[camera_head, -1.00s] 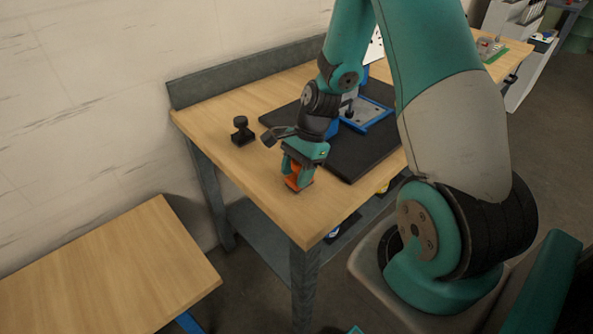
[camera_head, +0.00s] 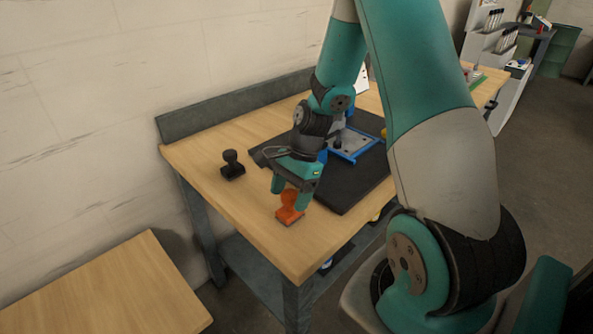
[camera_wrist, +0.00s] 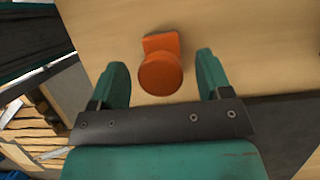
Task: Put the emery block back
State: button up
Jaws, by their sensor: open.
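An orange block with a round knob on top (camera_head: 289,214) stands upright on the wooden bench top, near its front edge. In the wrist view the orange block (camera_wrist: 160,72) lies between and just beyond my two teal fingertips, with a gap on each side. My gripper (camera_head: 290,195) is open above the block, its fingers either side of the knob. A similar black block with a knob (camera_head: 232,165) stands on the bench to the left, apart from my gripper. The frames do not label which one is the emery block.
A dark mat (camera_head: 345,195) lies on the bench right of my gripper, with a blue-framed plate (camera_head: 352,147) on it. A raised grey ledge (camera_head: 230,105) runs along the wall. Bare wood lies around both blocks. A lower wooden table (camera_head: 100,290) stands at front left.

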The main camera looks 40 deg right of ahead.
aim_at(294, 191)
jog(key=shift+n, duration=0.8)
jog(key=r, duration=0.6)
jog(key=d+r, duration=0.1)
jog(key=r, duration=0.2)
jog(key=shift+d+r, duration=0.1)
jog(key=shift+r, duration=0.25)
jog(key=s+a+r+n, duration=0.3)
jog(key=a+n, duration=0.3)
jog(key=a, duration=0.1)
jog(key=s+a+r+n, duration=0.35)
jog(key=a+n, duration=0.25)
jog(key=a, duration=0.2)
jog(key=s+a+r+n, duration=0.3)
jog(key=s+a+n, duration=0.4)
jog(key=s+n, duration=0.2)
jog(key=shift+s+a+n, duration=0.15)
jog(key=shift+s+n, duration=0.25)
jog(key=shift+n, duration=0.7)
jog(key=shift+r, duration=0.1)
jog(key=shift+c, duration=0.3)
